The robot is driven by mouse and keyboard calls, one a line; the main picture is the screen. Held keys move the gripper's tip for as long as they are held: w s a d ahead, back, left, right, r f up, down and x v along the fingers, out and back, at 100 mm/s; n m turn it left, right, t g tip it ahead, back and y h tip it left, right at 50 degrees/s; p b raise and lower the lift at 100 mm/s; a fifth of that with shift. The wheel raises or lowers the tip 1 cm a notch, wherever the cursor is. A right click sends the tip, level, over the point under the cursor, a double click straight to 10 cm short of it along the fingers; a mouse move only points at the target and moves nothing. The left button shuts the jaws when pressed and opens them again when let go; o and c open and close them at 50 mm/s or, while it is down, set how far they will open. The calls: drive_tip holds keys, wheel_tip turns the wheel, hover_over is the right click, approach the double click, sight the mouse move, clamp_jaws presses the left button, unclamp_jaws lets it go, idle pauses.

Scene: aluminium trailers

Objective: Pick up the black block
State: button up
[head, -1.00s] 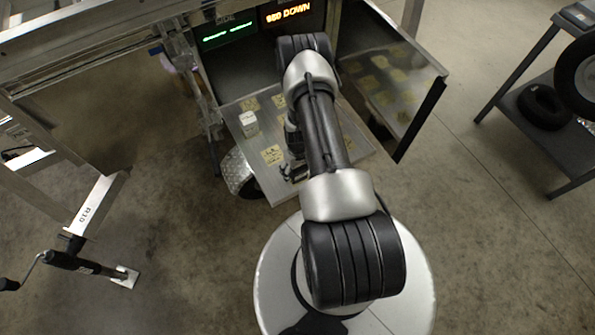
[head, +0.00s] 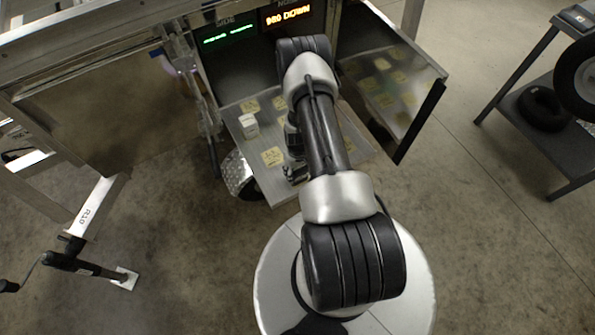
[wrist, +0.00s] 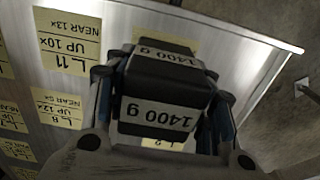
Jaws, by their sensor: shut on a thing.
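The black block (wrist: 165,85) has white bands marked "1400 g" and shows large in the wrist view. My gripper (wrist: 160,100) is shut on it, with a finger on each side. In the head view my gripper (head: 294,170) is over the front part of the metal shelf (head: 271,186), mostly hidden by my arm. The block cannot be made out clearly there. In the wrist view the shelf (wrist: 118,45) lies behind the block; whether the block touches it I cannot tell.
A white block (head: 249,125) stands on the shelf, left of my gripper. Yellow labels (head: 271,156) mark the shelf. An open metal door (head: 395,90) stands at the right. Two lit displays (head: 287,14) are above. A dark rack with tires (head: 545,107) is far right.

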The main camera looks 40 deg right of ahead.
clamp_jaws()
drive_tip(key=shift+w, duration=0.1)
drive_tip(key=shift+r, duration=0.15)
wheel_tip(320, 180, up, 20)
drive_tip(key=p, duration=0.5)
